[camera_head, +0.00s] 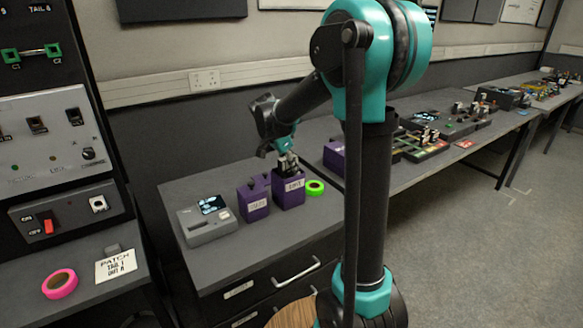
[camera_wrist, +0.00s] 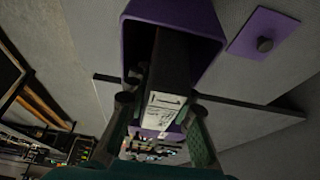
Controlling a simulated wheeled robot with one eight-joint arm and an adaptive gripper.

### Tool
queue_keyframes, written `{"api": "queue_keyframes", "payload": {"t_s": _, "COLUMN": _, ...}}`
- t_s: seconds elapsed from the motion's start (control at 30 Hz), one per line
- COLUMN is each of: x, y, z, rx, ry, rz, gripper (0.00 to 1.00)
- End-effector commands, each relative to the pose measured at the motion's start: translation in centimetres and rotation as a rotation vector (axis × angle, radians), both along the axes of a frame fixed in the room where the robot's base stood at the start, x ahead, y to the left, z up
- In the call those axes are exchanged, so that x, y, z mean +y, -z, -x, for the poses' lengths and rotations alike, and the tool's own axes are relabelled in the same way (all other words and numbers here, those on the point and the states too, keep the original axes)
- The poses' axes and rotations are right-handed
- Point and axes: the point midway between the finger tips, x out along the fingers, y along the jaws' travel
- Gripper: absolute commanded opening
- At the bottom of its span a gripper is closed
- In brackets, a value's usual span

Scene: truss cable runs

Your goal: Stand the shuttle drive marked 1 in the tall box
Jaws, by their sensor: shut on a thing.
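My gripper (camera_head: 287,160) is directly over the right-hand of two labelled purple boxes on the near bench. In the wrist view my gripper (camera_wrist: 160,118) is shut on a dark, slim drive with a white label (camera_wrist: 163,108). The drive's far end (camera_wrist: 172,55) reaches into the mouth of a purple box (camera_wrist: 150,12). How deep it sits, and whether it touches the walls, I cannot tell. The number on the drive is not readable. In the head view the box under my gripper (camera_head: 288,193) looks taller than its neighbour; its label is too small to read surely.
The other purple box (camera_head: 253,203) stands close on the left. A grey device (camera_head: 206,225) is further left, and a green tape roll (camera_head: 315,187) lies to the right. A purple plate with a dark knob (camera_wrist: 252,32) lies beside the box in the wrist view.

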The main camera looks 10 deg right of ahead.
Motion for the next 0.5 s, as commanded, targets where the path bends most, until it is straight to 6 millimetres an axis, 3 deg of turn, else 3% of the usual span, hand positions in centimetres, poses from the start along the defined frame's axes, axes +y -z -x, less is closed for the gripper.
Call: {"api": "queue_keyframes", "payload": {"t_s": 0.5, "x": 0.01, "y": 0.37, "z": -0.05, "rx": 0.0, "ry": 0.0, "rz": 0.0, "gripper": 0.0}}
